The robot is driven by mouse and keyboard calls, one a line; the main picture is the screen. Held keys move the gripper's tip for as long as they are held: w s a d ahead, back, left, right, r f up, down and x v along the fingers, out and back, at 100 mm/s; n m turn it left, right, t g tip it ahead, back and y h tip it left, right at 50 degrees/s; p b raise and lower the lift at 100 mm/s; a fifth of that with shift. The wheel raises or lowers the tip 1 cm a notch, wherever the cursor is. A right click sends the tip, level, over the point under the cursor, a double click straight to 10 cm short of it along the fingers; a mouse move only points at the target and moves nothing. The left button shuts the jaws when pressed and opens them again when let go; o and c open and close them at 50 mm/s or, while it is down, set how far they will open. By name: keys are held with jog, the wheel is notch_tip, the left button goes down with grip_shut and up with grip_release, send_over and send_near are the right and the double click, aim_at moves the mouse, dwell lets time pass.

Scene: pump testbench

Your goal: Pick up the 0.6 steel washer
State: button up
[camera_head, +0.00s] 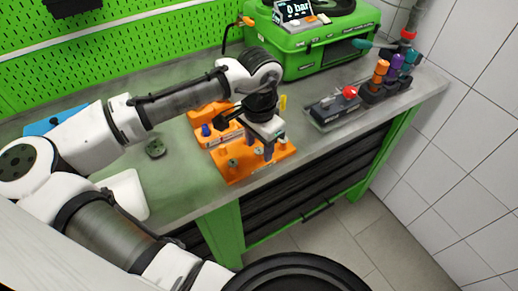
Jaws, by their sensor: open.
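My gripper (271,146) points down over the right part of an orange holder (236,174) on the workbench. Its jaws are open, and nothing can be made out between them. The holder carries several small parts, among them a grey-green one (233,164) at its front left. A blue-topped part (206,130) stands at the back left. I cannot tell which part, if any, is the 0.6 steel washer. My gripper and wrist hide some of the holder.
A green case (305,63) with a display reading 0 bar stands behind. A dark box with a red knob (349,92) and a rack of coloured-handled tools (385,92) stand right. A small dark object (155,148) lies left. The bench's front edge is close to the holder.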

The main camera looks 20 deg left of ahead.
jog(key=shift+c, duration=0.4)
grip_shut()
jog(key=shift+r, duration=0.15)
